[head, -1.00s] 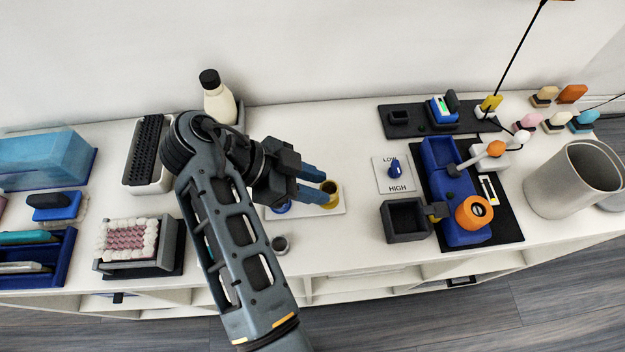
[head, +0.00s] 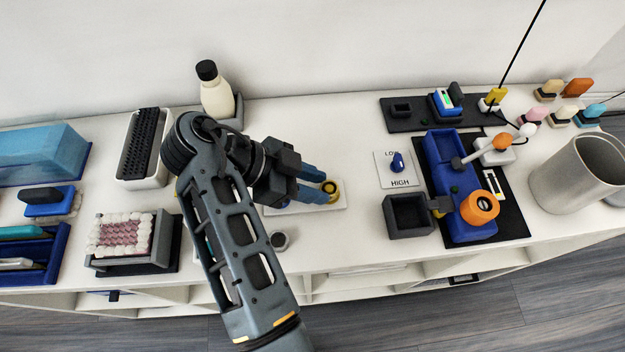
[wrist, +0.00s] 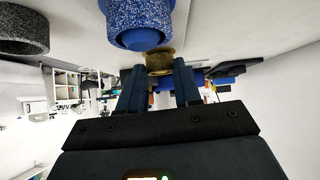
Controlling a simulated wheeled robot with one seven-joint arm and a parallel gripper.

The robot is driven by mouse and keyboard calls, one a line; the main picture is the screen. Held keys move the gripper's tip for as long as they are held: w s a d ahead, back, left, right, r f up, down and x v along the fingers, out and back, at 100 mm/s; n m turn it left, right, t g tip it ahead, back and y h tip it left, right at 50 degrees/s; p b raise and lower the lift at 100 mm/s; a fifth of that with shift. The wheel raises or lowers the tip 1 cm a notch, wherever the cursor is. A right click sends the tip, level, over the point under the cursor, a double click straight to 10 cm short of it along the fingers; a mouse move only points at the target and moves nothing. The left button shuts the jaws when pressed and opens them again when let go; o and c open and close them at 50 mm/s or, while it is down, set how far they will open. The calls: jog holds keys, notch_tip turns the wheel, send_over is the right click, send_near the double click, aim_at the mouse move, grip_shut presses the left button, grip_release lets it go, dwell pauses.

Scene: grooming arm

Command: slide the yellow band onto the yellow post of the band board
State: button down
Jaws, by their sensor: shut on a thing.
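The white band board (head: 318,207) lies on the counter, partly hidden by my arm. My gripper (head: 327,182) is over its right part, with its blue fingers shut on the yellow band (head: 331,186). The band also shows between the fingertips in the wrist view (wrist: 159,62). More yellow shows just below the band in the head view; I cannot tell whether the band is around the yellow post or only above it. A large speckled blue piece (wrist: 140,22) is close beside the band in the wrist view.
A small dark grey cup (head: 279,240) stands in front of the board. The LOW/HIGH dial plate (head: 394,170) and a dark square bin (head: 408,217) are to the right. A cream bottle (head: 216,95) stands behind. Counter between board and dial is clear.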

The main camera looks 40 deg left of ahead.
jog(key=shift+f, duration=0.2)
jog(key=c, duration=0.7)
grip_release()
jog(key=shift+p+v, duration=1.65)
jog(key=shift+v, duration=2.25)
